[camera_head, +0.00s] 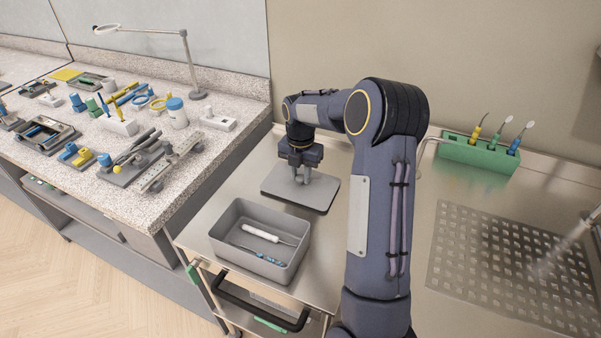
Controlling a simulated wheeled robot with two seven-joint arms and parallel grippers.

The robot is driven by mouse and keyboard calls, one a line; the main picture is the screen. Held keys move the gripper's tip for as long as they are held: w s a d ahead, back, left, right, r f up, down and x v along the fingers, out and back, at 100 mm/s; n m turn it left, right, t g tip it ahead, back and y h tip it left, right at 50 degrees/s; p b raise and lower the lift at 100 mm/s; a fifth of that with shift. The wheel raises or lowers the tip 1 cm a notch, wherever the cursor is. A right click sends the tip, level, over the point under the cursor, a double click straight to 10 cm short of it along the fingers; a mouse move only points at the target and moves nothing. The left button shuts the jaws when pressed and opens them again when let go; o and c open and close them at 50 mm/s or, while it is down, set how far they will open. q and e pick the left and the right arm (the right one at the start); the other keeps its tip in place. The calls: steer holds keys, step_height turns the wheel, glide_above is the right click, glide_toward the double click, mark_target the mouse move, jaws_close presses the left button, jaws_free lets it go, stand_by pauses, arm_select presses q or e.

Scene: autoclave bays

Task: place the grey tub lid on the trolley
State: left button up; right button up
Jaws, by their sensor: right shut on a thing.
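The grey tub lid (279,193) is a flat, dark-edged grey plate with rounded corners. It lies at or just above the steel trolley top (207,215), behind the grey tub; I cannot tell whether it touches the surface. My right gripper (302,180) points down over the middle of the lid and is shut on it, the fingertips meeting its upper face. The grey tub (219,241) stands open on the trolley near its front edge and holds a white-handled tool (268,235) and a blue item. My left gripper is not in view.
A speckled counter (150,207) with many small tools and a lamp (190,75) is on the left. A green holder (470,154) with several brushes stands at the back right, near a perforated steel drain area (480,255). My right arm spans the middle.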

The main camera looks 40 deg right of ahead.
steer(key=shift+f, duration=0.2)
steer(key=o, duration=1)
steer(key=shift+r, duration=0.1)
